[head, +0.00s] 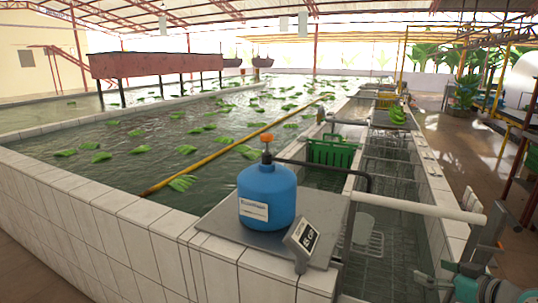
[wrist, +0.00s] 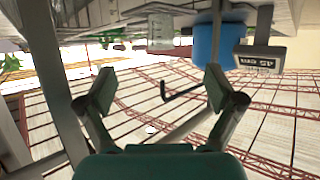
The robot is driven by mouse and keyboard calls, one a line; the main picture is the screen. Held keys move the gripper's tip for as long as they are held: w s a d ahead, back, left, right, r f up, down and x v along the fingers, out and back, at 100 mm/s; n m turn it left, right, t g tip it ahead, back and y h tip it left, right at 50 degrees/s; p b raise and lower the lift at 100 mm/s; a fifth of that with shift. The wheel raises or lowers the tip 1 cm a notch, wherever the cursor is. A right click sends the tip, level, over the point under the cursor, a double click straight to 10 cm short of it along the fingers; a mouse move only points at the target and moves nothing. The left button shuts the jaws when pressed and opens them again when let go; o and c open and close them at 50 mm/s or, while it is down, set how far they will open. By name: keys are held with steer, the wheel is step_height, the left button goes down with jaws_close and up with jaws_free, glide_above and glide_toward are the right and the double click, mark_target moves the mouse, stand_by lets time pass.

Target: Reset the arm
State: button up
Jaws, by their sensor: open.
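My gripper (wrist: 158,88) is open in the wrist view, its two fingers spread wide with nothing between them. In the head view part of my teal arm shows at the bottom right corner, right of the tiled trough. The wrist view looks upside down, with the roof beams filling its lower part. No hanging stems can be made out in either view.
A blue canister (head: 266,195) stands on a metal scale (head: 220,225) with a display (head: 301,236); the canister also shows in the wrist view (wrist: 208,42). A white rail (head: 420,207) crosses the trough near my arm. A green crate (head: 332,151) sits further back.

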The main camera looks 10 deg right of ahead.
steer(key=s+a+f+m+h, duration=0.25)
steer(key=s+a+f, duration=0.45)
steer(key=a+f, duration=0.35)
steer(key=s+a+f+m+h, duration=0.1)
steer(key=s+a+f+m, duration=0.2)
steer(key=s+a+f, duration=0.9)
steer(key=s+a, duration=0.4)
steer(key=s, duration=0.6)
steer(key=s+a+r+n, duration=0.1)
steer(key=s+r, duration=0.3)
steer(key=s, duration=0.2)
steer(key=s+a+r+n+t, duration=0.1)
steer(key=s+a+r+n, duration=0.1)
steer(key=s+r, duration=0.2)
steer(key=shift+s+a+y, duration=0.25)
steer(key=shift+s+y, duration=0.2)
steer(key=shift+s, duration=0.8)
